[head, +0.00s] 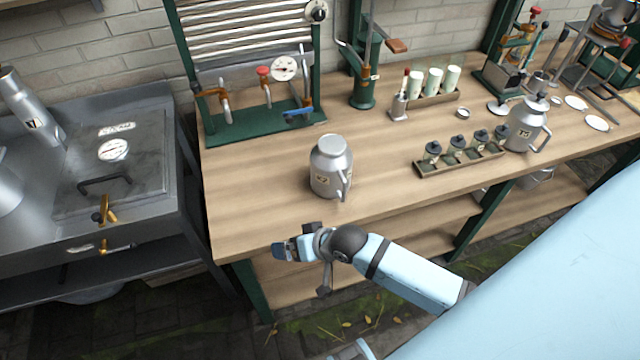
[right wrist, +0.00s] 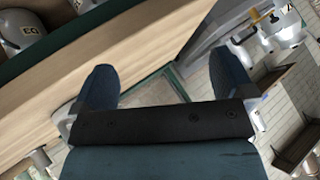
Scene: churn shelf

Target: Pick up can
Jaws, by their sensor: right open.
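A grey metal can (head: 328,168) with a side handle and a small label stands upright on the wooden bench, left of its middle near the front edge. A second metal can (head: 525,128) with a narrow neck and handle stands further right. My right gripper (head: 284,250) is just off the bench's front edge, below and left of the nearer can and apart from it. In the right wrist view its two fingers (right wrist: 165,88) are spread with nothing between them. A labelled metal vessel (right wrist: 22,28) shows at that view's upper left. My left gripper is not in view.
The wooden bench (head: 260,200) has free room around the nearer can. A rack of small dark-topped jars (head: 460,158) stands to its right, with white cups (head: 433,80) behind. A green gauge stand (head: 265,125) is at the back. A grey metal unit (head: 120,160) stands left.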

